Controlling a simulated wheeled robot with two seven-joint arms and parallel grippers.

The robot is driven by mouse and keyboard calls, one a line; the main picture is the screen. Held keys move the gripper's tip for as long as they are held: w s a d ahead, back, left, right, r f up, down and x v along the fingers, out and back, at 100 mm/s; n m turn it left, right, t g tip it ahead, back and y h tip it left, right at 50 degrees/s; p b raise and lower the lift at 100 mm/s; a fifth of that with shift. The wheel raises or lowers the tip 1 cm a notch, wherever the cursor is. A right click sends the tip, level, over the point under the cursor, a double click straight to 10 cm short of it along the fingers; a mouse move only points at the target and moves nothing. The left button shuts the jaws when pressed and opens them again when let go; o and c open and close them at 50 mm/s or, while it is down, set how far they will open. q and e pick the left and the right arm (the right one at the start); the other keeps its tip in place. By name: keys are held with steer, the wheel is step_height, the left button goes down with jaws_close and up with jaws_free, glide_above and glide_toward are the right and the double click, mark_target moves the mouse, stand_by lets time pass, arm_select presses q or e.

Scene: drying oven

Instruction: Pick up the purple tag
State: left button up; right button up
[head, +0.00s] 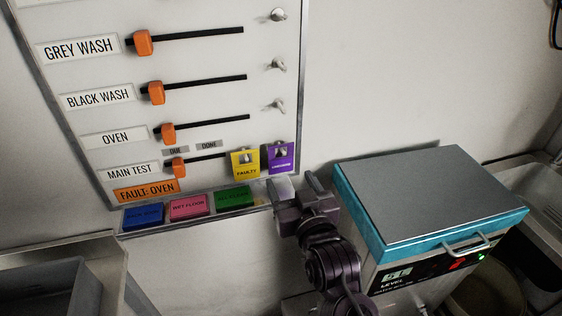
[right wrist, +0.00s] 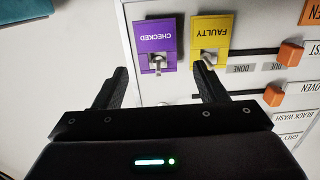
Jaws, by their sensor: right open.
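The purple tag (head: 281,158) hangs on a metal peg near the lower right corner of the wall panel. In the right wrist view the purple tag (right wrist: 155,45), with print that reads CHECKED, shows ahead between my open fingers. My right gripper (head: 298,186) is open and empty, just below the tag and apart from it. In the right wrist view the right gripper (right wrist: 162,85) has one finger on each side of the tag's peg. A yellow FAULTY tag (right wrist: 210,40) hangs close beside the purple one; it also shows in the head view (head: 246,162). My left gripper is not in view.
The panel (head: 205,70) has several orange sliders (head: 156,92) and bare pegs (head: 278,65). Blue, pink and green tags (head: 188,206) sit on a ledge below. A teal-edged oven (head: 430,190) stands right of my arm.

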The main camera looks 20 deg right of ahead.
mark_target(283, 154)
steer(key=shift+t, duration=0.3)
steer(key=w, duration=0.2)
steer(key=w+r+p, duration=0.1)
steer(key=w, duration=0.2)
steer(key=w+p, duration=0.1)
steer(key=w, duration=0.1)
steer(key=shift+w+d+r, duration=0.15)
steer(key=shift+d+r, duration=0.1)
steer(key=shift+r, duration=0.05)
steer(key=shift+w+f, duration=0.1)
steer(key=shift+w, duration=0.2)
steer(key=shift+s, duration=0.1)
steer(key=c, duration=0.7)
